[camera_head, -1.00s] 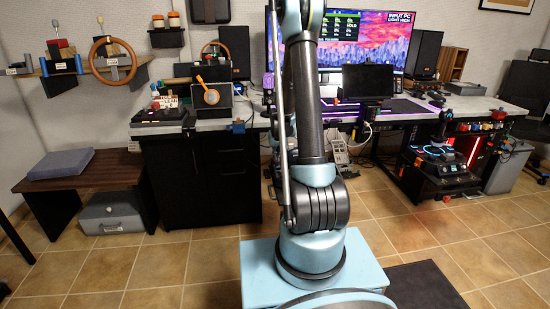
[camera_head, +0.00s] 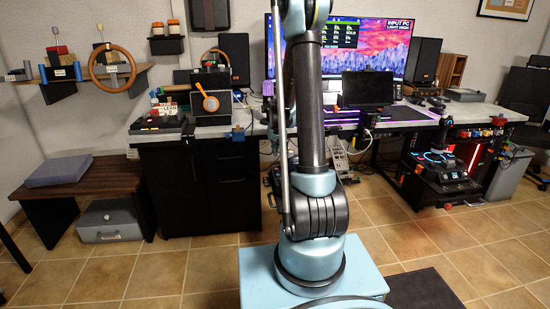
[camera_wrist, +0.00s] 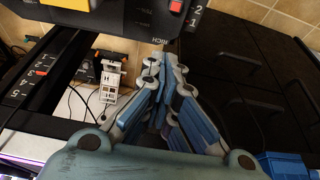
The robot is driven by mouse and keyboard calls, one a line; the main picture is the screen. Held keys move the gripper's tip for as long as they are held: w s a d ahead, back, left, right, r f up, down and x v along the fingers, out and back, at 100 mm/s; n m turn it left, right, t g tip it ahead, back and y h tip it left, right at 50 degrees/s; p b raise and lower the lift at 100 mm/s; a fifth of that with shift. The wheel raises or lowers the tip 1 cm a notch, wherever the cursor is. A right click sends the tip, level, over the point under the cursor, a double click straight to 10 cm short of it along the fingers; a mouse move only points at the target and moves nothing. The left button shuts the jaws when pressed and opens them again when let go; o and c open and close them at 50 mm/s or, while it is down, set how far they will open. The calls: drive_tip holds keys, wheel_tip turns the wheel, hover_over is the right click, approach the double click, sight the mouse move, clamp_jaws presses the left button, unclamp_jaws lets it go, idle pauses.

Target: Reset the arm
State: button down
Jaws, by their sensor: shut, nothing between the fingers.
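My arm (camera_head: 309,110) rises through the middle of the head view from its light blue base. Its upper end leaves the top of the picture, so my gripper is outside that view. In the wrist view my gripper (camera_wrist: 166,62) shows with its blue-padded fingers brought together at the tips. It is shut with nothing held. Beneath or beyond the fingers are dark cabinet fronts. A black panel with a red button (camera_wrist: 176,6) is at the top of that view, close to the fingertips in the picture; I cannot tell the gap.
A desk with a large monitor (camera_head: 372,38) stands behind my arm. A black cabinet (camera_head: 165,190) and a low bench (camera_head: 112,177) are at the left. A lit control unit (camera_head: 437,160) is at the right. The tiled floor is open around my base.

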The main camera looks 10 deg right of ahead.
drive_tip(key=s+r, duration=0.7)
drive_tip(key=s, duration=0.4)
drive_tip(key=s+r, duration=0.6)
drive_tip(key=s, duration=0.5)
drive_tip(key=s+f, duration=0.2)
drive_tip(key=s, duration=0.9)
drive_tip(key=s+f+g, duration=0.1)
drive_tip(key=s+f, duration=0.1)
drive_tip(key=s, duration=1)
drive_tip(key=shift+a+f+g, duration=0.2)
drive_tip(key=shift+a+g, duration=0.1)
drive_tip(key=shift+a, duration=0.15)
drive_tip(key=shift+w+f, duration=0.2)
drive_tip(key=shift+w, duration=0.25)
